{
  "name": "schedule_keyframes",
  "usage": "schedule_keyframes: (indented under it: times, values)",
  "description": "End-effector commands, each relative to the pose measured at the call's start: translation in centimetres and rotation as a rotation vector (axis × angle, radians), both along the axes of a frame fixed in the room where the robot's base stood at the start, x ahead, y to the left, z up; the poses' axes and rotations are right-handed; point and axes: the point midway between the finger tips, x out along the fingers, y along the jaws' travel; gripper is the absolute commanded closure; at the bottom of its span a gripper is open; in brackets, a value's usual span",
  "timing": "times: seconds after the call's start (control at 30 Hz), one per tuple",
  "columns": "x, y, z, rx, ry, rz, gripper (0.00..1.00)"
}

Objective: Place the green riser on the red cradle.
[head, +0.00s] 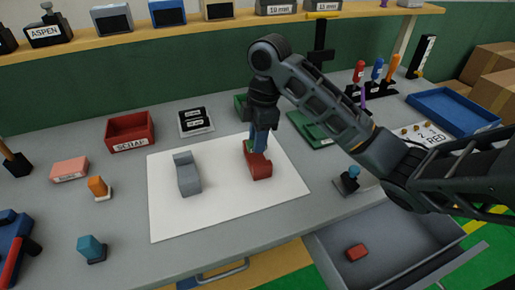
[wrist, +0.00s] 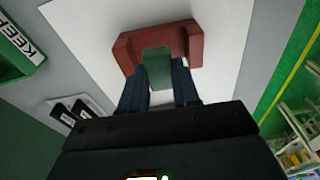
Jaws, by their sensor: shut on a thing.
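The red cradle (head: 259,171) sits on the white sheet, right of the middle. In the wrist view the red cradle (wrist: 125,52) shows as a U-like block with raised ends. The green riser (wrist: 156,62) is between my gripper's fingers and lies over the cradle's middle in that view. In the head view only a small part of the green riser (head: 250,146) shows. My gripper (head: 257,143) points down and is shut on the riser (wrist: 160,80), right at the cradle. I cannot tell whether the riser touches the cradle's seat.
A grey cradle-like block (head: 187,176) stands to the left on the white sheet (head: 222,206). A red scrap bin (head: 130,131) and a green tray (head: 312,128) stand behind. An open drawer (head: 400,245) at the front right holds a small red block (head: 356,252). The sheet's front is clear.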

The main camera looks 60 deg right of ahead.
Motion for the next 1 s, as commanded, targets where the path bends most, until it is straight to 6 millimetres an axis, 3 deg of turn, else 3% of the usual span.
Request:
schedule_keyframes:
  times: [0.23,0.73,0.77,0.83,1.0]
  values:
    - [0.0,0.1,-3.5,0.004,0.001,-0.001,0.98]
    - [0.0,0.0,-4.4,0.001,0.0,0.0,0.98]
    - [0.0,0.0,-4.2,0.001,0.001,0.0,0.66]
    - [0.0,0.0,-4.2,0.001,0.001,0.0,0.6]
    - [0.0,0.0,-4.2,0.001,0.001,0.0,0.59]
